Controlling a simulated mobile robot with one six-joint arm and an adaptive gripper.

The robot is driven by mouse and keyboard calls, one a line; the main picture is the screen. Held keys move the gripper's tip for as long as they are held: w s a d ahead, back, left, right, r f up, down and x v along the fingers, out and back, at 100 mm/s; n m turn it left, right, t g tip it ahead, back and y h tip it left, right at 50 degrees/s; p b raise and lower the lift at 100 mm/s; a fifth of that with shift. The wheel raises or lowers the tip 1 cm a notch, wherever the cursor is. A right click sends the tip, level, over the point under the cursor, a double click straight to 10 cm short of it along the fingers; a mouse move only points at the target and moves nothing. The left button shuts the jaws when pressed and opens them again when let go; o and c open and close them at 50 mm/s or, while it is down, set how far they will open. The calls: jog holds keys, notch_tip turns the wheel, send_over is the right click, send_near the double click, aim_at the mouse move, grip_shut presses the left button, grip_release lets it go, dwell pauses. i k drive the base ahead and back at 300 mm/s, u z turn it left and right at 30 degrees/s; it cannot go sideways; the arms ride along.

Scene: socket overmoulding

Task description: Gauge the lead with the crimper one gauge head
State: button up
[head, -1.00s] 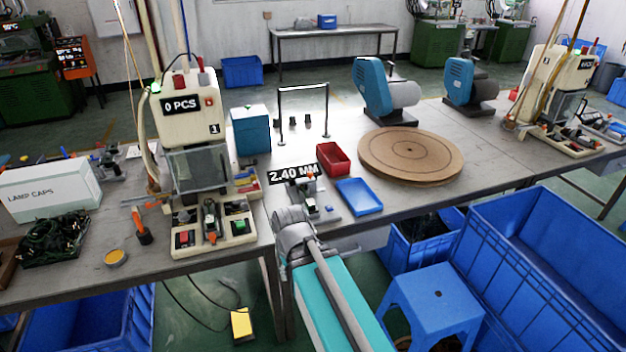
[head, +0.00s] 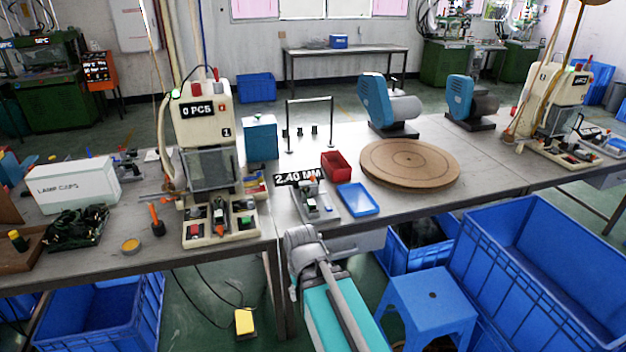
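Crimper one (head: 207,150), a cream press marked 1 with a "0 PCS" display, stands on the bench left of centre. A small gauge head (head: 318,204) with a "2.40 MM" display (head: 300,178) stands to its right. My gripper (head: 304,242) is at the end of my grey and turquoise arm, in front of the bench edge and just below the gauge in the picture. Its fingers cannot be made out, so neither its opening nor any held lead shows. A tangled dark bundle of leads (head: 76,229) lies on the bench at the left.
A red bin (head: 336,166), a blue tray (head: 358,199) and a round wooden board (head: 409,163) lie right of the gauge. A white lamp caps box (head: 76,186) stands left. A blue stool (head: 431,299) and large blue crate (head: 545,245) fill the floor at right.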

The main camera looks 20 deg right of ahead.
aim_at(312, 185)
jog(key=u, duration=0.4)
jog(key=i, duration=1.2)
jog(key=z, duration=0.55)
